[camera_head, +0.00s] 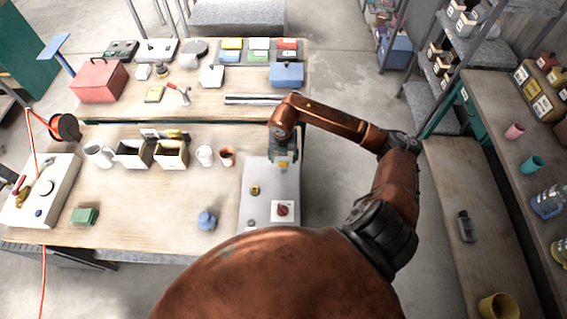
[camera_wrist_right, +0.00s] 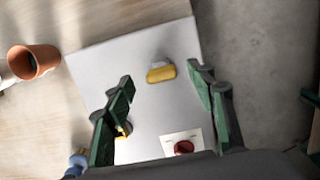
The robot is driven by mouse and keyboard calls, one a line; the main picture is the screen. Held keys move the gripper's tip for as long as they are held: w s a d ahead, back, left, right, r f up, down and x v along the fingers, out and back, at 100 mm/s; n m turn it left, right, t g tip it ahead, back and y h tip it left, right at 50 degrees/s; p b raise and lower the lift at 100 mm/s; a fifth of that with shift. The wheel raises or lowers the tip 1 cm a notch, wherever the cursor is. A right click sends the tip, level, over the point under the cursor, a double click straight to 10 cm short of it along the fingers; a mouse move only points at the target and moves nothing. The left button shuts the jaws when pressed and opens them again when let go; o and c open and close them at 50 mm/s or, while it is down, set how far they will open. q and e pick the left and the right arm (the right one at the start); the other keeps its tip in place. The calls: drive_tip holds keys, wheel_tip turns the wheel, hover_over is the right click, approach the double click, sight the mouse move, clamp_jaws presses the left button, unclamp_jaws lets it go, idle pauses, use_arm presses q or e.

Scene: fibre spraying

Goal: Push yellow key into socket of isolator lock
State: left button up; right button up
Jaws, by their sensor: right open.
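A grey panel (camera_head: 256,222) lies at the right end of the front bench. My right gripper (camera_head: 284,163) is above its far part, pointing down. In the right wrist view its green fingers (camera_wrist_right: 162,78) are spread. A yellow piece with a tan-grey knob (camera_wrist_right: 160,72) shows between the fingertips; I cannot tell any contact. A second yellow piece (camera_head: 255,190) sits on the panel to the left, partly hidden by the left finger in the wrist view (camera_wrist_right: 123,130). I cannot tell which is the key or the lock's socket. My left gripper is out of view.
A red knob on a white plate (camera_head: 283,210) is on the panel's near right. A terracotta pot (camera_head: 228,156) and a blue bottle (camera_head: 206,219) stand left of the panel. Bare floor lies to its right, then a side bench (camera_head: 455,180).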

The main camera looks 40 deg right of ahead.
sight(283, 162)
drive_tip(key=shift+d+f+p, duration=0.1)
drive_tip(key=shift+f+p, duration=0.35)
drive_tip(key=shift+f, duration=1.4)
drive_tip(key=shift+c, duration=0.5)
drive_tip(key=c, duration=1.1)
